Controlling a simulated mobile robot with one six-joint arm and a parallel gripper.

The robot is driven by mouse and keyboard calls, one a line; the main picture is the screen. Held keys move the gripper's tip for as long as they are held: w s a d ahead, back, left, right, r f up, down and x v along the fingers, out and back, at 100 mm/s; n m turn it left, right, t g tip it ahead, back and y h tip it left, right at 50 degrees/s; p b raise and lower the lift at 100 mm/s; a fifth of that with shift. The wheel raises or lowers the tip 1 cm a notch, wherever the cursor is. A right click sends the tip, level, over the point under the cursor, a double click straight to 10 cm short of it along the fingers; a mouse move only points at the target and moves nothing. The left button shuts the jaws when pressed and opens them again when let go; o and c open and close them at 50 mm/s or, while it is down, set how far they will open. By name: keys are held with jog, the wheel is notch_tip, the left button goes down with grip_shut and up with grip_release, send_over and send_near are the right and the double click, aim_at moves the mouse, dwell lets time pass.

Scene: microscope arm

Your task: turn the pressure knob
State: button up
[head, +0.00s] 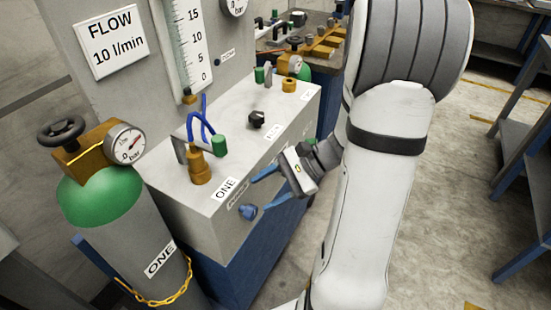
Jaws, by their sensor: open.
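A small blue knob (248,211) sits on the front side of the grey box (200,225), just below a small plate (241,200) too small to read. I take this for the pressure knob. My gripper (260,194) is in front of that side, with two blue fingers spread apart and nothing between them. The fingertips point left towards the box. The lower fingertip is close to the knob's right side; I cannot tell whether they touch. A black knob (256,118) is on the box top.
A brass fitting with a green cap (199,167) and blue tubing (201,122) stands on the box top. A green-topped gas cylinder (150,250) with gauge (124,143) and chain stands at left. My arm fills the middle right. Open floor lies further right.

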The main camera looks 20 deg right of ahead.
jog(key=w+d+f+m+t+b, duration=0.2)
jog(key=w+d+f+m+t, duration=0.1)
jog(key=d+f+m+t, duration=0.35)
jog(key=w+d+f+m+t+b, duration=0.35)
jog(key=d+m+t, duration=0.3)
jog(key=d, duration=0.25)
jog(key=shift+g+h, duration=0.3)
jog(key=shift+h, duration=0.1)
jog(key=x, duration=0.7)
jog(key=shift+f, duration=0.2)
jog(key=shift+d, duration=0.1)
jog(key=shift+c, duration=0.4)
